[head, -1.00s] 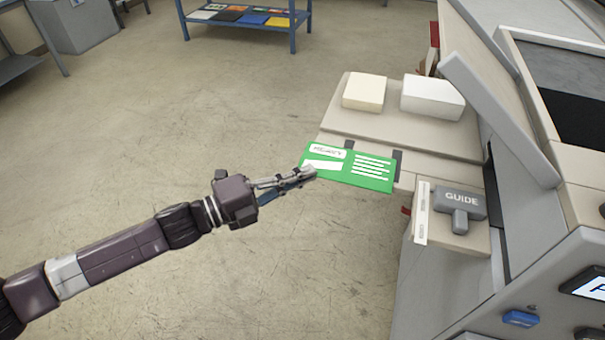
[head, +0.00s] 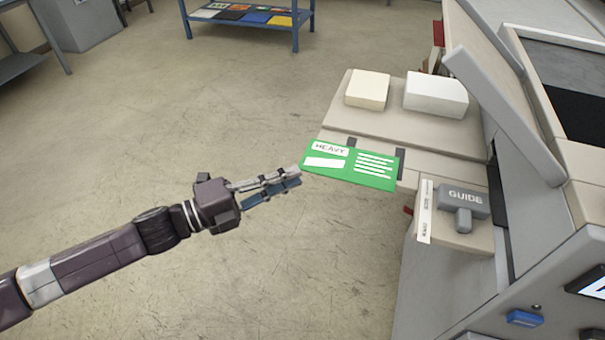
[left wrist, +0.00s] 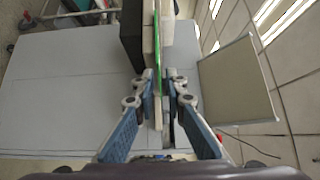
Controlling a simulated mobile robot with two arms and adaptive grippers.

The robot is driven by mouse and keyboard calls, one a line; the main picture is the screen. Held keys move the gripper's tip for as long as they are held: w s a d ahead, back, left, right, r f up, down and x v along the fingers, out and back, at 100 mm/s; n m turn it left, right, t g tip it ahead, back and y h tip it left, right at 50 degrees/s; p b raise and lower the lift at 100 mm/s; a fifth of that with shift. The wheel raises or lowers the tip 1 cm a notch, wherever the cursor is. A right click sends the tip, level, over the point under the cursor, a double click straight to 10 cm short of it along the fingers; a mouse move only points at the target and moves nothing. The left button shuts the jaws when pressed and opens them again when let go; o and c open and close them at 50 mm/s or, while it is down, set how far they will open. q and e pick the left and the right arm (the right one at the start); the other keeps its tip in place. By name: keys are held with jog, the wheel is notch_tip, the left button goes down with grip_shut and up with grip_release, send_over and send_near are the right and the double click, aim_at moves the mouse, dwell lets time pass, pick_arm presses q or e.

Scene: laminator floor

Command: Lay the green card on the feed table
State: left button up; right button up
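The green card (head: 345,178), marked "HEAVY" with white lines, lies face up on the near part of the beige feed table (head: 385,130). Its left end sticks out past the table's edge. My left gripper (head: 292,177) is just left of the card's left end, its two fingers apart and empty. In the left wrist view the card (left wrist: 158,50) shows edge-on as a thin green line, straight ahead between the open fingertips (left wrist: 160,78). My right gripper is not in view.
Two pale blocks (head: 367,90) (head: 436,95) stand on the back of the table. A grey GUIDE block (head: 462,203) sits at the near right, beside the machine's raised panel (head: 505,120). A blue-framed rack (head: 250,15) stands far back. Floor left of the table is clear.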

pick_arm(q)
jog(key=b+v, duration=0.1)
jog(key=v, duration=0.7)
jog(key=shift+f, duration=0.1)
